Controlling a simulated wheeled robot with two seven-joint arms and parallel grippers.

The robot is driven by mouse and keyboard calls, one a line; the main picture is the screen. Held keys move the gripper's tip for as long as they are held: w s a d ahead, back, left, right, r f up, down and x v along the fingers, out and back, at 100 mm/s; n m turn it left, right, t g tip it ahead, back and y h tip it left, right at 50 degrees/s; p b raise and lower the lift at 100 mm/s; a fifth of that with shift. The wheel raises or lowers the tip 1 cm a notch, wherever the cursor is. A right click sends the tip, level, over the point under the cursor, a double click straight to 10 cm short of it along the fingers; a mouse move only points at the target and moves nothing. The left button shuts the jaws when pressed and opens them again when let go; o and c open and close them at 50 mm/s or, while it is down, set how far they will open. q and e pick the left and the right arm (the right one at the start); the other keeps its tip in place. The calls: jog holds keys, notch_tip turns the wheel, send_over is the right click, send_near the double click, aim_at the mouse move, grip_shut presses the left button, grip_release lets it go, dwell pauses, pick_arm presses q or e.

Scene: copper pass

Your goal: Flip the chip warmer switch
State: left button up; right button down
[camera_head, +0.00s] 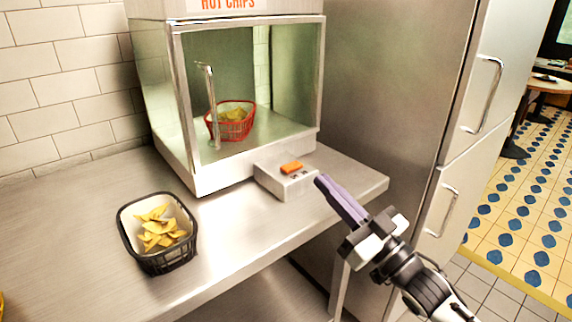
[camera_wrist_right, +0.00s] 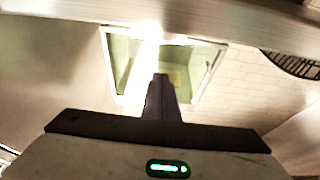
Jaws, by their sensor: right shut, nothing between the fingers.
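The chip warmer (camera_head: 240,170) is a steel and glass cabinet marked HOT CHIPS on the steel counter. Its orange switch (camera_head: 291,167) sits on a small grey box (camera_head: 274,180) at the front right of the warmer. My right gripper (camera_head: 320,179) is shut and empty, its purple fingers pointing at the box, just right of the switch. I cannot tell whether the tips touch the box. The fingers also show in the right wrist view (camera_wrist_right: 161,95), with the warmer's glass behind them; the switch cannot be made out there. My left gripper is not in view.
A black basket of chips (camera_head: 157,258) stands on the counter (camera_head: 80,215) at the left. A red basket (camera_head: 231,122) of chips is inside the warmer. A tall steel fridge (camera_head: 385,100) with handles stands at the right, close to my right arm.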

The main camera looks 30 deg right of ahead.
notch_tip(320, 180, up, 4)
send_over(298, 179)
jog(key=shift+f+p, duration=0.15)
jog(key=shift+p, duration=0.25)
notch_tip(298, 179, down, 3)
jog(key=shift+f+b, duration=0.1)
jog(key=shift+b, duration=0.25)
jog(key=shift+f, duration=0.55)
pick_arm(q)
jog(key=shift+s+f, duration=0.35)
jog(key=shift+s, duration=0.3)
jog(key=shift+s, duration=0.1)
